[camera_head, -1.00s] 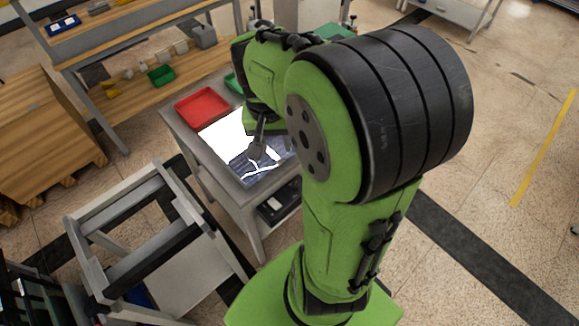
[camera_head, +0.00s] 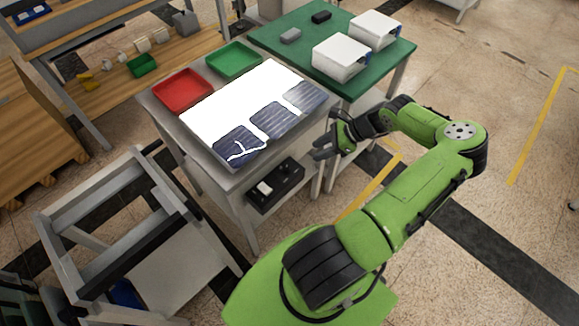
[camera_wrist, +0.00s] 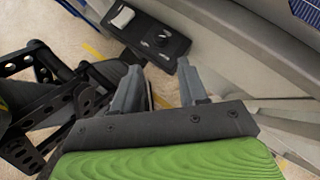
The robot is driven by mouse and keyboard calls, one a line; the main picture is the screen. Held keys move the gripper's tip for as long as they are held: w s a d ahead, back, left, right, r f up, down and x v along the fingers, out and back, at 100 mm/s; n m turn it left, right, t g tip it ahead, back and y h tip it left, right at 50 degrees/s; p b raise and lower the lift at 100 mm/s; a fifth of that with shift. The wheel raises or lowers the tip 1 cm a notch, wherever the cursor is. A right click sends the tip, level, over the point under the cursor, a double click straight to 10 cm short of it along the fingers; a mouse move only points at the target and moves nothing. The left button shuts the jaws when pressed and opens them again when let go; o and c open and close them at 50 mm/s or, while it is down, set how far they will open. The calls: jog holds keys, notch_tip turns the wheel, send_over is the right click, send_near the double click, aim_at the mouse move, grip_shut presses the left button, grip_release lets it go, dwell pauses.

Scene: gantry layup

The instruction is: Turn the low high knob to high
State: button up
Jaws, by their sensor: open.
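A black control box (camera_head: 275,188) sits on the lower shelf under the light table, with a pale switch on its top. In the wrist view the black box (camera_wrist: 165,45) shows a white rocker switch (camera_wrist: 122,18) and several small pale marks or knob parts. I cannot tell which is the low high knob or how it is turned. My gripper (camera_head: 322,148) is at the right front side of the light table, apart from the box. In the wrist view my gripper (camera_wrist: 158,70) is open and empty, its fingers pointing toward the box.
The light table (camera_head: 240,95) carries dark solar cells, one with a white crack line. Red (camera_head: 182,92) and green (camera_head: 234,60) trays lie behind. A green table (camera_head: 375,62) with white boxes stands right. A grey frame cart (camera_head: 110,200) stands left. The table top overhangs the shelf.

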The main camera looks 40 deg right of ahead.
aim_at(287, 167)
jog(key=b+x, duration=0.2)
jog(key=x, duration=1.1)
jog(key=shift+w+a+f, duration=0.1)
jog(key=shift+a+f, duration=0.05)
jog(key=shift+f, duration=0.1)
jog(key=shift+c, duration=0.2)
jog(key=c, duration=0.7)
